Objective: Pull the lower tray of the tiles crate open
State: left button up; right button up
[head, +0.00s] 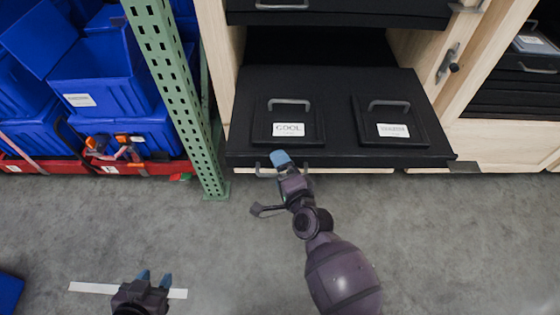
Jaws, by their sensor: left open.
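A black lower tray (338,82) juts out from a light wooden crate (216,45), below a black upper tray (345,12). I cannot read the word "tiles" on it. A grey handle (263,172) shows at the left of the lower tray's front edge. My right gripper (282,160) is at that edge beside the handle, with its blue fingertip over the rim. Whether it is closed on the handle is hidden. My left gripper (154,278) is open and empty, low over the floor at bottom left, well apart from the crate.
Two handled lids with white labels (289,129) (393,130) are on the tray. A green perforated post (178,85) stands left of the crate, by blue totes (100,80) and a red tray (45,167). Another wooden crate (510,135) is at right.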

jog(key=shift+v, duration=0.9)
jog(key=c, duration=0.5)
jog(key=shift+s+d+r, duration=0.1)
jog(key=shift+s+d, duration=0.15)
jog(key=shift+s, duration=0.05)
jog(key=shift+c, duration=1.4)
pick_arm(q)
jog(key=shift+d+r, duration=0.1)
jog(key=shift+r, duration=0.2)
pick_arm(e)
jog(key=s+d+f, duration=0.2)
jog(key=s+d, duration=0.1)
jog(key=s, duration=0.4)
jog(key=shift+s+f, duration=0.1)
pick_arm(q)
jog(key=shift+w, duration=0.1)
jog(key=shift+r, duration=0.15)
